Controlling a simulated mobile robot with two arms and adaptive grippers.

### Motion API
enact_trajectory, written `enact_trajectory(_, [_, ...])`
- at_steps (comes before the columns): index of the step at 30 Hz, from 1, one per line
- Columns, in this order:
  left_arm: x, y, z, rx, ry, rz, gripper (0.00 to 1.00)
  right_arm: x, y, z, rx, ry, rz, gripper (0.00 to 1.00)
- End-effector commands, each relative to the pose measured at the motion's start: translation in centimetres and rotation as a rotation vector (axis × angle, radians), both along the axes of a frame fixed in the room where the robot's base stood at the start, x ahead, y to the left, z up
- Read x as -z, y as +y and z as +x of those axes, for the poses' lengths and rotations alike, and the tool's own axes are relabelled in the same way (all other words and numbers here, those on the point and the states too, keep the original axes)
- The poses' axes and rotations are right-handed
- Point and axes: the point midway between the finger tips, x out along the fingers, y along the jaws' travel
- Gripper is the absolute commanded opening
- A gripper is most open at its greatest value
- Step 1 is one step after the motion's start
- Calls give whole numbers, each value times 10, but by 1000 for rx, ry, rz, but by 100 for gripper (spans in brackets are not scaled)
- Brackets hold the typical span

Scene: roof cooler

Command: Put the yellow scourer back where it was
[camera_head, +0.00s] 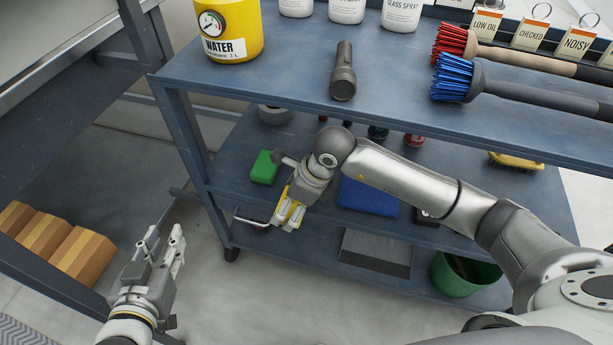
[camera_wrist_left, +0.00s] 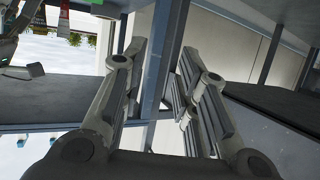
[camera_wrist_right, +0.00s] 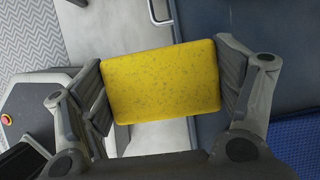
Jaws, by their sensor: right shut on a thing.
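The yellow scourer (camera_wrist_right: 160,82) is a flat speckled block held between the fingers of my right gripper (camera_wrist_right: 165,85) in the right wrist view. In the head view the right gripper (camera_head: 289,213) is at the cart's left side, near the middle shelf's front edge, and the yellow scourer (camera_head: 296,215) shows partly between its fingers. A green scourer (camera_head: 264,167) lies on the middle shelf just behind it. My left gripper (camera_head: 164,247) is open and empty, out over the floor left of the cart. It also shows open in the left wrist view (camera_wrist_left: 158,75).
The blue cart's top shelf (camera_head: 280,75) overhangs the middle shelf and carries a flashlight (camera_head: 343,72), brushes and a yellow water container (camera_head: 228,30). The middle shelf holds a blue cloth or pad (camera_head: 368,197) and a yellow brush (camera_head: 515,161). A green bucket (camera_head: 463,281) stands below.

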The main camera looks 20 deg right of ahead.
Motion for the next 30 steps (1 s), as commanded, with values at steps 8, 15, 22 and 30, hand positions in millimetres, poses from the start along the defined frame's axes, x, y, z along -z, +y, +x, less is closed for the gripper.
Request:
enact_trajectory(8, [-53,-13,18,20,-303,-75,28,2,-43,64,4,-1,0,62])
enact_trajectory(15, [-91,-18,18,31,-501,-126,28,1,-65,97,-1,0,0,62])
enact_trajectory(22, [-107,-20,16,36,-585,-149,28,8,-69,101,-3,2,1,62])
enact_trajectory(30, [-145,-22,3,48,-799,-208,28,32,-69,101,-3,1,1,62])
